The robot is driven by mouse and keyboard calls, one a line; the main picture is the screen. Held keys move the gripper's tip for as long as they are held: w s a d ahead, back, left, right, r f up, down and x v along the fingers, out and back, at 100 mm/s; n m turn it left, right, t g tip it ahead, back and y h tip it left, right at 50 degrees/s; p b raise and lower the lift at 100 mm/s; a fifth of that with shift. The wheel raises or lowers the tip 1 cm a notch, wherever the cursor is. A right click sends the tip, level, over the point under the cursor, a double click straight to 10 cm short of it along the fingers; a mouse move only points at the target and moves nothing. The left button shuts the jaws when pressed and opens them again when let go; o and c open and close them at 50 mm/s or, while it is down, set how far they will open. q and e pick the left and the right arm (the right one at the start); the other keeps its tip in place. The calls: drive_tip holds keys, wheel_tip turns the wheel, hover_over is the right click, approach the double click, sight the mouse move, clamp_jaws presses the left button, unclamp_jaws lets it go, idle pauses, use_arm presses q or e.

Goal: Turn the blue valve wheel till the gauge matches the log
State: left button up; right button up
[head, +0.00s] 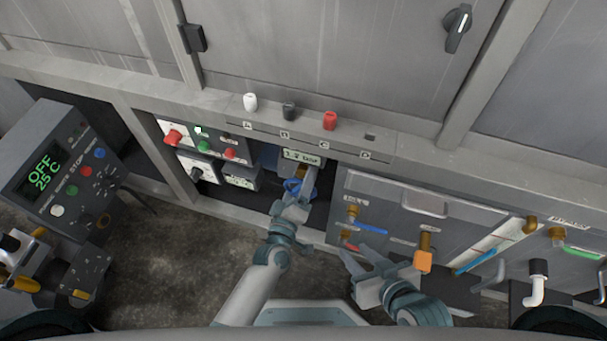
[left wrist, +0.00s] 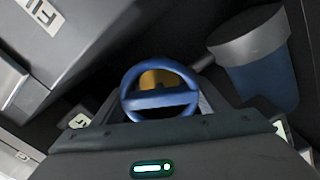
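The blue valve wheel (head: 292,187) sits in the dark recess under the ledge, partly covered by my left gripper (head: 310,178) in the head view. In the left wrist view the wheel (left wrist: 160,91) is straight ahead, a ring with a crossbar and a brass-coloured part behind it. My left gripper is right at the wheel; whether its fingers touch or close on it cannot be told. A small pale green display (head: 302,157) above the wheel carries text too small to read surely. No log can be made out. My right gripper (head: 357,264) is open and empty, low in front of the right panel.
Panels with red and green buttons (head: 204,146) stand left of the recess. A console (head: 50,170) reading OFF 25 C is at the far left. Right are pipes with coloured handles (head: 371,229). White, black and red knobs (head: 330,121) top the ledge. A blue cylinder (left wrist: 262,75) is beside the wheel.

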use_arm(q)
drive_tip(key=shift+m+p, duration=0.35)
drive_tip(key=shift+m, duration=0.05)
drive_tip(key=shift+r+m+p, duration=0.15)
drive_tip(key=shift+m+p, duration=0.55)
drive_tip(key=m+p, duration=0.3)
drive_tip(key=m, duration=0.1)
drive_tip(key=shift+s+d+m, duration=0.1)
drive_tip(key=shift+m, duration=0.2)
drive_tip(key=m+p, duration=0.1)
drive_tip(key=m, duration=0.1)
drive_tip(key=shift+m, duration=0.3)
drive_tip(key=m+p, duration=0.1)
drive_tip(key=m, duration=0.2)
drive_tip(key=shift+d, duration=0.1)
drive_tip(key=shift+m, duration=0.5)
use_arm(e)
drive_tip(key=s+d+f+g+h, duration=0.2)
drive_tip(key=s+d+g, duration=0.4)
drive_tip(key=d, duration=0.3)
drive_tip(key=shift+s+d+f+h, duration=0.15)
drive_tip(key=shift+s+h, duration=0.1)
drive_tip(key=shift+h, duration=0.65)
use_arm(q)
drive_tip(key=o, duration=1)
